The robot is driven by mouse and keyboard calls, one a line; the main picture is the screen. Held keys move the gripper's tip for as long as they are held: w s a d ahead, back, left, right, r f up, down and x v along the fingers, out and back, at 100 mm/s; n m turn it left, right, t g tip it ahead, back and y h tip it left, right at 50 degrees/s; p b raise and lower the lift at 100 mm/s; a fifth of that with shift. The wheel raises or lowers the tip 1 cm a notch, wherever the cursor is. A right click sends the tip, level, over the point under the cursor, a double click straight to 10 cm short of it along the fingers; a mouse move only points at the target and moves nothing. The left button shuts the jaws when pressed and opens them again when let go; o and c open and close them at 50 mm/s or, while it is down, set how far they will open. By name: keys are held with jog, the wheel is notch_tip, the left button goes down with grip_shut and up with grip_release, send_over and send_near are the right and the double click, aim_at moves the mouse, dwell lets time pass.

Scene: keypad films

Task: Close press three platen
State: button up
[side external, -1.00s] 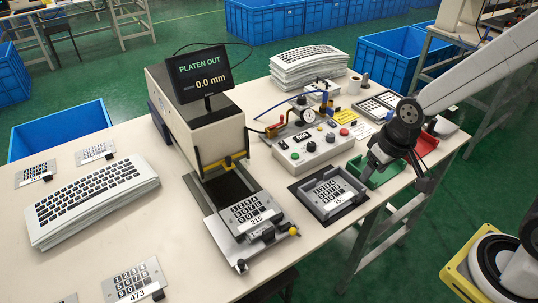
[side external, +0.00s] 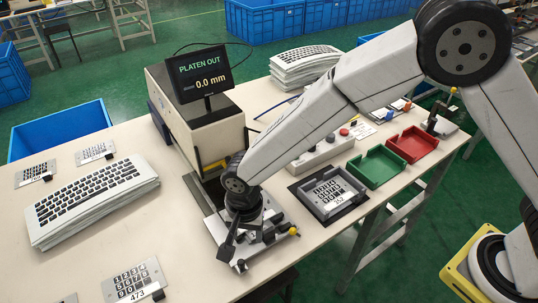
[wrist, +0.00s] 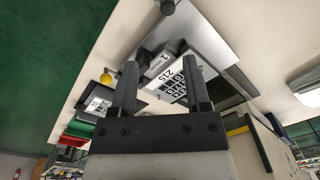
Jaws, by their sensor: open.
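The press (side external: 205,125) stands mid-table, and its screen (side external: 200,72) reads "PLATEN OUT" and "0.0 mm". Its platen (side external: 222,240) sticks out toward the front table edge, with a yellow-tipped handle (side external: 292,232) at its front right. In the wrist view the platen (wrist: 208,28) carries a keypad plate (wrist: 178,80) tagged 215, partly behind my right finger. My gripper (side external: 243,228) points down over the platen and hides most of that plate in the side view. In the wrist view my gripper (wrist: 161,78) is open, with nothing visibly held. I cannot tell whether it touches the platen.
A fixture with a keypad plate (side external: 330,192) stands right of the platen. Beyond are a control box (side external: 318,152), a green tray (side external: 377,167) and a red tray (side external: 410,145). My arm crosses above the right side.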

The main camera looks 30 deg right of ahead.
aim_at(241, 261)
jog(key=shift+s+a+f+m, duration=0.2)
jog(key=shift+a+f, duration=0.1)
jog(key=shift+a, duration=0.35)
jog(key=shift+s+a+f+m, duration=0.15)
jog(key=shift+a+f, duration=0.15)
jog(key=shift+a, duration=0.35)
jog(key=shift+f, duration=0.15)
jog(key=shift+f, duration=3.75)
grip_shut()
